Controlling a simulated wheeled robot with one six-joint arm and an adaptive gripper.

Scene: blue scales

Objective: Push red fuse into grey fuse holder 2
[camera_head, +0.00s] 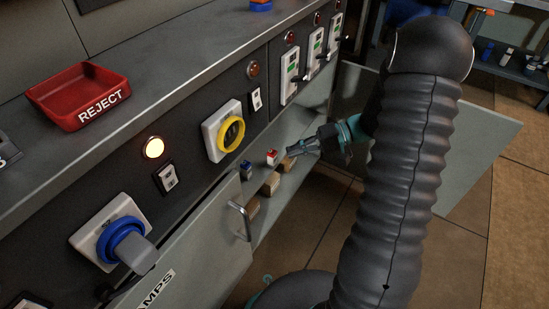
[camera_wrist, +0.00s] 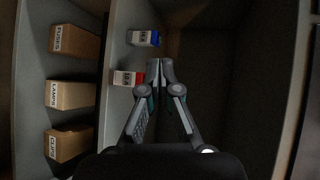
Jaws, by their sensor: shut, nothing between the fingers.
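The red fuse (camera_head: 271,158) is a small block with a white labelled face and a red end. It stands on the grey ledge (camera_head: 293,177) inside the open cabinet, and it also shows in the wrist view (camera_wrist: 127,78). My gripper (camera_head: 291,151) is shut and empty, just right of the red fuse. In the wrist view its fingertips (camera_wrist: 160,66) are close together beside the red end; I cannot tell whether they touch it. A blue fuse (camera_wrist: 143,38) stands beyond the red one, also in the head view (camera_head: 247,170). I cannot make out grey fuse holder 2.
Boxes labelled FUSES (camera_wrist: 75,42), LAMPS (camera_wrist: 72,95) and CLIPS (camera_wrist: 70,143) stand in a row beside the ledge. Right of my gripper the cabinet interior looks dark and empty.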

